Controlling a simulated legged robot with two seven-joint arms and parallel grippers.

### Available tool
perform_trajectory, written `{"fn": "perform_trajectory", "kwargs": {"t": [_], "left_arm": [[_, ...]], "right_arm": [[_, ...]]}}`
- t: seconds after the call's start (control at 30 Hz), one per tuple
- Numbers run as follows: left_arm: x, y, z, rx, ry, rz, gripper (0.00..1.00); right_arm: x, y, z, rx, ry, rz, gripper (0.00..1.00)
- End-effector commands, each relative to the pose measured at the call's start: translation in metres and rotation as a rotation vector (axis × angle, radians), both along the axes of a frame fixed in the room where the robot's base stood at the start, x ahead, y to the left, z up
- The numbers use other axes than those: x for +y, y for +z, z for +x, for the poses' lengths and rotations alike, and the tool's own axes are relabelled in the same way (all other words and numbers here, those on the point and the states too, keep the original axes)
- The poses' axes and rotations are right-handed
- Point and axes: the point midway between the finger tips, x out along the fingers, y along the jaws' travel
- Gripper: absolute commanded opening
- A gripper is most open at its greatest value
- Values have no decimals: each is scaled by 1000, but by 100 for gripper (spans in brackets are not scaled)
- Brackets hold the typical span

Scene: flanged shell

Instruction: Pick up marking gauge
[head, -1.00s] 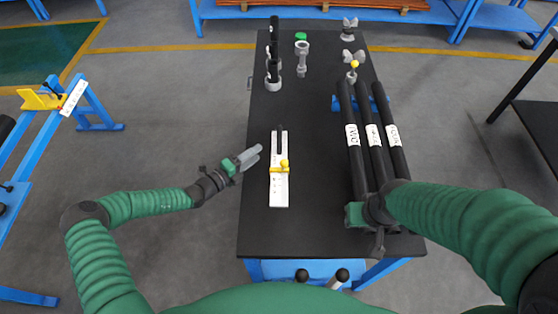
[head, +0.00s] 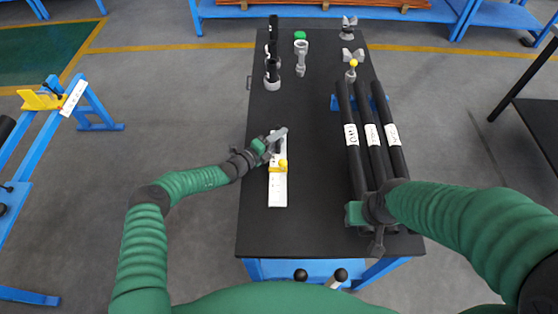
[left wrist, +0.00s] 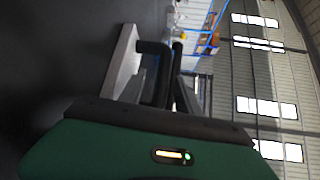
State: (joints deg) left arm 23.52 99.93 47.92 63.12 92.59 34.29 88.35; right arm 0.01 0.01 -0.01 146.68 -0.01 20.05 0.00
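The marking gauge (head: 278,190) is a white ruled plate with a yellow slider (head: 283,166) and lies lengthwise on the black table. Its dark upper part is now largely covered by my left gripper (head: 276,136). The grey fingers are at or just above that end; I cannot tell whether they touch or grip it. In the left wrist view, a pale plate edge (left wrist: 122,58) and a dark bent bar (left wrist: 152,72) show close ahead of the green gripper body. My right gripper (head: 378,238) is near the front ends of the black tubes, its fingers unclear.
Three labelled black tubes (head: 373,140) lie along the right side of the black table (head: 315,225). Black and grey fittings (head: 272,72) stand at the back left, with a green-capped grey part (head: 301,58) beside them. The table between gauge and tubes is clear.

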Motion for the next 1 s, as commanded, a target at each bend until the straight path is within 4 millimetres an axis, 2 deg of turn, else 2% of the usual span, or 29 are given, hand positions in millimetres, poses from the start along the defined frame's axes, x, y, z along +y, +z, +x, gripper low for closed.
{"fn": "perform_trajectory", "kwargs": {"t": [0.03,0.23,0.3,1.0], "left_arm": [[0,0,0,0,0,0,32],[0,0,0,1,0,1,5],[1,-1,0,1,0,1,0],[0,-3,0,3,0,3,0]], "right_arm": [[0,0,0,0,0,0,36],[0,0,0,0,0,0,36],[0,0,0,0,0,0,36],[0,0,0,0,0,0,36]]}}
